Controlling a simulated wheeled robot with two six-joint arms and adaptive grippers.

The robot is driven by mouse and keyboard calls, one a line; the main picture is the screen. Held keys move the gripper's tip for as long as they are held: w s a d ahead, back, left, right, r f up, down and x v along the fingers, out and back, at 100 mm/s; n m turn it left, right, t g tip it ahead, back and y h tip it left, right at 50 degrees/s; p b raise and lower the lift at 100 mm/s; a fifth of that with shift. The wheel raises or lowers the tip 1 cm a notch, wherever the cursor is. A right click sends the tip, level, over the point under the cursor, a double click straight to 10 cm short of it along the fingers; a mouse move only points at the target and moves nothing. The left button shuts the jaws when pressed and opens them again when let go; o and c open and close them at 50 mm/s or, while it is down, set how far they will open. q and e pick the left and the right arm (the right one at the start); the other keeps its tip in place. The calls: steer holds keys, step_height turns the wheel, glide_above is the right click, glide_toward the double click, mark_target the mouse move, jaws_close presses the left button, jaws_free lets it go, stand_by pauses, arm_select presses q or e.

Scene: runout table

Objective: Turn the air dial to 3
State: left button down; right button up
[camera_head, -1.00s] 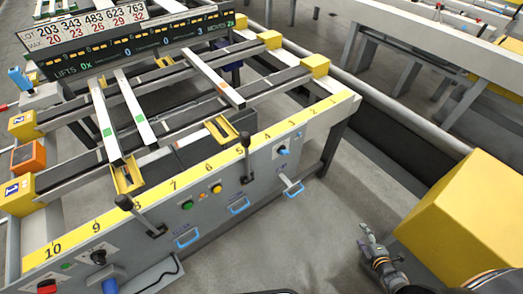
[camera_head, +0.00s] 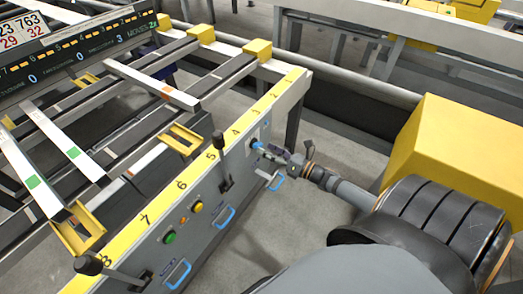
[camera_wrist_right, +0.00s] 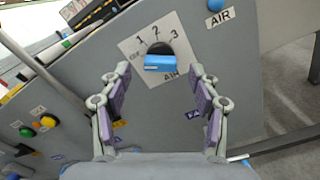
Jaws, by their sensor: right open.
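The air dial (camera_wrist_right: 160,62) is a dark round knob with a blue handle, on a white label printed 1, 2, 3 and AIR. The blue handle looks roughly level in the right wrist view; which mark it points to is unclear. In the head view the dial (camera_head: 256,146) is a small blue spot on the grey panel. My right gripper (camera_wrist_right: 154,80) is open, its two fingers on either side of the dial in the wrist view, without clear contact. It also shows in the head view (camera_head: 276,153), close in front of the panel. My left gripper is not in view.
A black-knobbed lever (camera_head: 219,160), green and yellow buttons (camera_head: 196,207) and blue handles (camera_head: 276,181) stand out from the panel. A yellow block (camera_head: 460,155) is beside my right arm. A blue AIR button (camera_wrist_right: 216,5) sits above right of the dial.

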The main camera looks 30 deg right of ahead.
mark_target(256, 145)
steer(key=shift+x, duration=1.45)
steer(key=c, duration=1.2)
